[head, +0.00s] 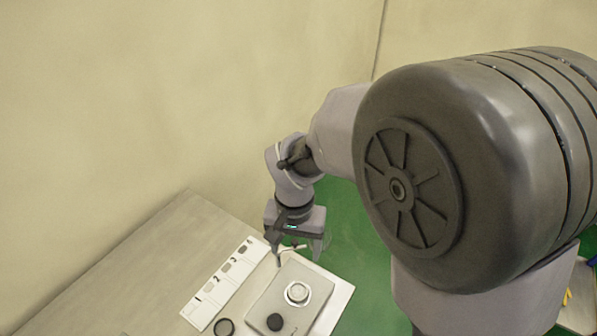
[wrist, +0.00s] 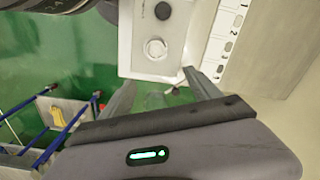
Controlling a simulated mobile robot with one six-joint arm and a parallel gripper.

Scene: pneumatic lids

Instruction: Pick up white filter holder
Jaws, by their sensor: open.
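The white filter holder (head: 298,292) appears to be the round white ring on top of a light grey box (head: 312,277). It also shows in the wrist view (wrist: 155,49), upper middle, with nothing over it. A black round knob (head: 275,321) sits on the same box and shows in the wrist view (wrist: 163,11). My gripper (head: 297,256) is open and empty, beyond the box's far edge in the head view. In the wrist view its fingers (wrist: 159,80) point toward the box, apart from the ring.
A white strip with several small dark parts or pictures (head: 226,284) lies left of the box. A black ring (head: 223,327) lies near the front. The wooden table (head: 130,268) is bare at left. A blue-railed cart (wrist: 60,115) stands on the green floor.

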